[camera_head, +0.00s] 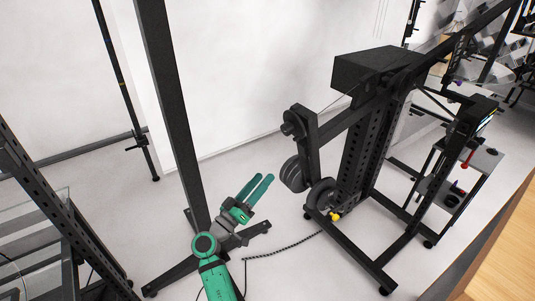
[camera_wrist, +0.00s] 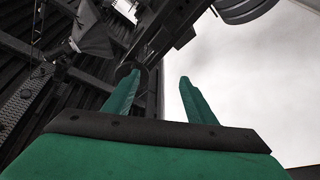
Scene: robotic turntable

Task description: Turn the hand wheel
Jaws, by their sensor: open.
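Several dark round wheels sit on the black frame machine in the head view. A stacked grey wheel (camera_head: 293,173) hangs at its left side, and a lower wheel (camera_head: 320,193) sits near its foot beside a small yellow part (camera_head: 335,215). I cannot tell for sure which is the hand wheel. My green gripper (camera_head: 264,181) is left of these wheels, apart from them, with its fingers pointing up and right. In the wrist view my gripper (camera_wrist: 159,80) is open, with nothing between its fingers. A rounded grey rim (camera_wrist: 243,10) shows at the top right there.
A black upright post (camera_head: 175,110) stands on a floor base close behind my arm. The machine's black floor rail (camera_head: 355,255) runs to the right of my gripper. A dark shelf frame (camera_head: 45,185) stands at left.

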